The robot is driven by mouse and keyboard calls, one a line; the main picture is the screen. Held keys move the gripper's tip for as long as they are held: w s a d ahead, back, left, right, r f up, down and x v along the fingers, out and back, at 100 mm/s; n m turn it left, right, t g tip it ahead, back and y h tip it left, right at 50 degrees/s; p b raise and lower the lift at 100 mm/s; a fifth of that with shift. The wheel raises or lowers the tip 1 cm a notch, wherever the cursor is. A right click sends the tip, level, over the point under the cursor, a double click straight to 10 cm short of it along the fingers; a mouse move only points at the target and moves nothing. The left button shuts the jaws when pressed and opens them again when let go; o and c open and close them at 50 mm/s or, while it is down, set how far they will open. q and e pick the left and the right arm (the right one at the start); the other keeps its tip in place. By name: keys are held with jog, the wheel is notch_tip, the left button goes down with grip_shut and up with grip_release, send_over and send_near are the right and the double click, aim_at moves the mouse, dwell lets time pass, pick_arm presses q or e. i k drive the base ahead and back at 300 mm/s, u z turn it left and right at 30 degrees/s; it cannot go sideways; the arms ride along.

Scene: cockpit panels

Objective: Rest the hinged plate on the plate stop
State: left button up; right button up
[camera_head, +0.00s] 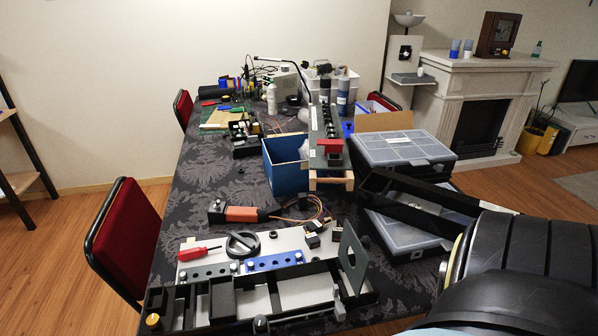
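A dark grey plate (353,258) with a small hole stands roughly upright at the right end of the panel assembly (318,291) on the table. I take it to be the hinged plate; its hinge is too small to make out. Black walls and slots of the assembly lie to the left of its lower edge. I cannot tell which part is the plate stop. A large dark link of my own right arm fills the lower right.
Behind are an orange-and-black tool (240,213) and a blue bin (286,168).

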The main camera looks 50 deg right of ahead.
aim_at(356, 277)
jog(key=u, duration=1.2)
jog(key=k, duration=1.4)
jog(key=z, duration=1.85)
jog(key=i, duration=0.5)
jog(key=z, duration=0.1)
